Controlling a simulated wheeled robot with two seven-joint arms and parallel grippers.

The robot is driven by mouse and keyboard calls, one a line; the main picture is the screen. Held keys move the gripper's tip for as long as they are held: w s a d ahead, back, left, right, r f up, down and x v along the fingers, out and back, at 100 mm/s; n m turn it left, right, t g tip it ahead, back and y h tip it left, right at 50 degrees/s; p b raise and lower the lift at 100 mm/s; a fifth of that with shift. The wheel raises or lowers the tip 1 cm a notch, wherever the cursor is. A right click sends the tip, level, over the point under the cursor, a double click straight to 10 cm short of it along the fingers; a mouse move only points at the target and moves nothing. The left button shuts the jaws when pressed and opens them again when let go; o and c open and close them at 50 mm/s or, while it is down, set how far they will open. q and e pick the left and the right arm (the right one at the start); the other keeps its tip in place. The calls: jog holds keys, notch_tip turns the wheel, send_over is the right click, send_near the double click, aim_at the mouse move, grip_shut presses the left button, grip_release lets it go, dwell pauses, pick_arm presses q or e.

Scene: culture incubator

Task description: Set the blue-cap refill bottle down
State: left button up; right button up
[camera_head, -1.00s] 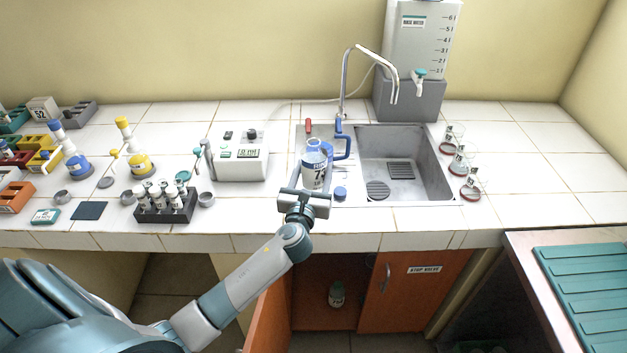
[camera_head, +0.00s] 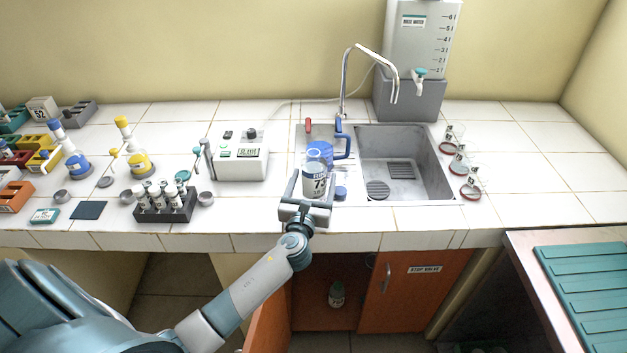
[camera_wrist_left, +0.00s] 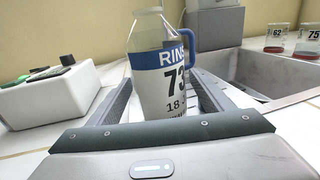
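The refill bottle (camera_head: 316,180) is clear and white with a blue band and the number 73. It is upright over the counter, left of the sink basin. It fills the middle of the left wrist view (camera_wrist_left: 163,84). No cap shows on its neck. A small blue round piece (camera_head: 341,192), cap-like, lies just right of it. I cannot tell whether the bottle's base touches the counter. My right gripper is not in view.
The sink (camera_head: 420,185) is to the right, under a tap (camera_head: 345,80). A white device (camera_head: 240,164) and a tube rack (camera_head: 165,207) are to the left. The front counter strip is clear.

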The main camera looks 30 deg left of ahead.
pick_arm(q)
jog(key=shift+r, duration=0.1)
jog(key=b+v, duration=0.1)
jog(key=v, duration=1.1)
jog(key=shift+b, duration=0.3)
